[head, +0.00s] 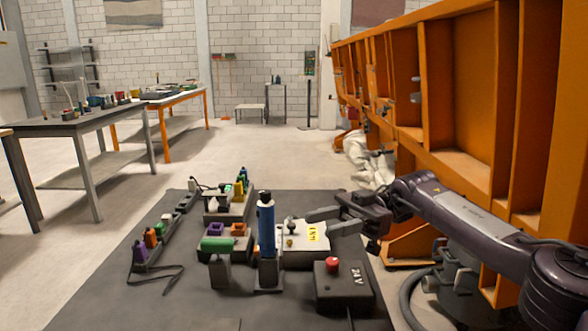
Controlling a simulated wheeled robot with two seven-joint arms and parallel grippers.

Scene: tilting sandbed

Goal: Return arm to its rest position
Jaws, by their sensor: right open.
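My right arm (455,210) comes in from the right. My right gripper (325,221) points left over the right side of the dark table, with its two fingers apart and nothing seen between them. It is above or just behind a light box with a yellow label (313,234); whether it touches the box cannot be told. My left arm and left gripper are not in view.
The dark table (100,300) carries a blue upright cylinder (266,228), a black box with a red button (332,265), a green cylinder (216,243) and a cabled strip (150,245). A large orange ribbed frame (450,90) stands close on the right. Open floor lies beyond.

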